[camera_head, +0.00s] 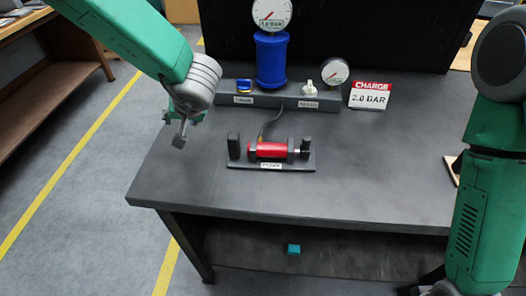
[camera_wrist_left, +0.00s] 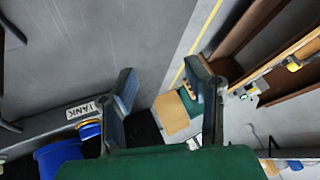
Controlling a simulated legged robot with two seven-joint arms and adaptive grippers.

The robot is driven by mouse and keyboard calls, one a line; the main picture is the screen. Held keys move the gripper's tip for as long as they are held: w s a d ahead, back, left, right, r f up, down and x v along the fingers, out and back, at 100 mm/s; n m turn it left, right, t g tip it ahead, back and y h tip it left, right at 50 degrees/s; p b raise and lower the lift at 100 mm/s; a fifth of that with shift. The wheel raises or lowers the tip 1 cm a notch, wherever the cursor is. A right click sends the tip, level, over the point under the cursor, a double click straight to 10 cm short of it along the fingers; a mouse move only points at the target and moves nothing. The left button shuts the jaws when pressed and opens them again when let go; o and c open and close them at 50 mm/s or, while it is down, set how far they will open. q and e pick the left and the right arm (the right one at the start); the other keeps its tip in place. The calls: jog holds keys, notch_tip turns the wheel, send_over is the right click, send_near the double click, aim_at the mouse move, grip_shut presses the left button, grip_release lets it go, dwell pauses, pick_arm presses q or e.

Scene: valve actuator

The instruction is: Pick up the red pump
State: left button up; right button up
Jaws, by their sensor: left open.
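The red pump (camera_head: 268,150) lies flat on a dark base plate (camera_head: 300,166) in the middle of the table, between dark end blocks. A dark hose runs up from it to the grey manifold behind. My left gripper (camera_head: 182,132) is open and empty above the table's left part, to the left of the pump and apart from it. In the left wrist view its two fingers (camera_wrist_left: 168,100) are spread with nothing between them. The pump does not show in the left wrist view. My right arm stands at the right edge of the head view; its gripper is not clearly visible.
A grey manifold (camera_head: 225,98) with a blue tank (camera_head: 271,60), gauges and valve knobs stands behind the pump. A red and white sign (camera_head: 370,96) reads 2.0 BAR. The table (camera_head: 385,185) is clear around the pump. A teal block (camera_head: 294,249) lies on the lower shelf.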

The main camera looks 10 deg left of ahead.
pick_arm(q)
jog(key=s+d+r+n+g+h, duration=0.1)
jog(key=s+d+n+g+h, duration=0.15)
jog(key=d+n, duration=0.75)
jog(key=n+h, duration=0.3)
jog(key=n, duration=0.2)
send_near(267, 145)
jog(key=shift+g, duration=0.35)
jog(key=f, duration=0.2)
jog(key=w+a+f, duration=0.1)
jog(key=f, duration=0.3)
jog(key=shift+w+a, duration=0.35)
jog(key=shift+a, duration=0.05)
jog(key=shift+d+f, duration=0.3)
jog(key=shift+f, duration=0.15)
jog(key=f, duration=0.1)
jog(key=d+f, duration=0.1)
jog(key=f, duration=0.1)
jog(key=w+f, duration=0.1)
jog(key=shift+d+f, duration=0.15)
jog(key=shift+d, duration=0.15)
jog(key=shift+a+f, duration=0.1)
jog(key=shift+f, duration=0.05)
jog(key=shift+a, duration=0.35)
jog(key=shift+c, duration=0.4)
jog(key=shift+a, duration=0.1)
grip_shut()
